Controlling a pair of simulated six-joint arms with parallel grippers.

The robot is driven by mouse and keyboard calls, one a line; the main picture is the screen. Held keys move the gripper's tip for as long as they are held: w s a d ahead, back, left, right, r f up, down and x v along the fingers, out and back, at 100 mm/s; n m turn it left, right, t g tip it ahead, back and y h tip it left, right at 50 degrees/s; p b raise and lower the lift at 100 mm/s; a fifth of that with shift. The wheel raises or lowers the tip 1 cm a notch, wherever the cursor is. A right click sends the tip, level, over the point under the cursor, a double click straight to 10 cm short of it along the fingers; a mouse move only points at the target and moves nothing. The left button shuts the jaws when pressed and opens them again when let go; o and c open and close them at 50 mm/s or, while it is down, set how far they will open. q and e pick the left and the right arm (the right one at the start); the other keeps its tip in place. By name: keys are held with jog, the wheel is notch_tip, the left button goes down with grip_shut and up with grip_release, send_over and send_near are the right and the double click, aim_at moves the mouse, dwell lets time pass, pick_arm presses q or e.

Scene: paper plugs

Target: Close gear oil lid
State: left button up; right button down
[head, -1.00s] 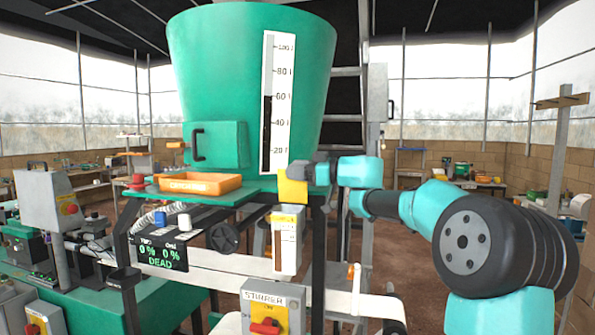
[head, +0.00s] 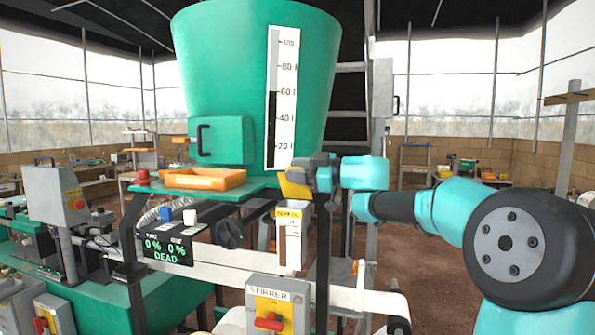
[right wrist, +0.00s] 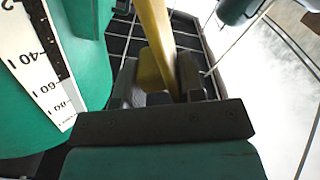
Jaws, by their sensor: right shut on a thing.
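The gear oil container (head: 291,245) is a narrow white box with a yellow label, below the green tank. Its yellow lid (head: 294,187) stands raised and tilted above the box top. My right gripper (head: 305,173) is at the lid from the right, shut on it. In the right wrist view the yellow lid (right wrist: 153,35) runs up from between the dark fingers (right wrist: 162,85). The gripper hides part of the lid in both views. My left gripper is not in view.
The big green tank (head: 225,85) with a level scale stands just behind. An orange tray (head: 205,179) lies on the green shelf to the left. The stirrer switch box (head: 275,308) is below the container, and a display reading DEAD (head: 167,247) is lower left.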

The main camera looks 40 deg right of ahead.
jog(key=shift+f, duration=0.15)
jog(key=c, duration=0.9)
grip_release()
jog(key=shift+o, duration=0.2)
jog(key=v, duration=1.7)
jog(key=shift+s, duration=0.15)
jog(key=shift+d, duration=0.15)
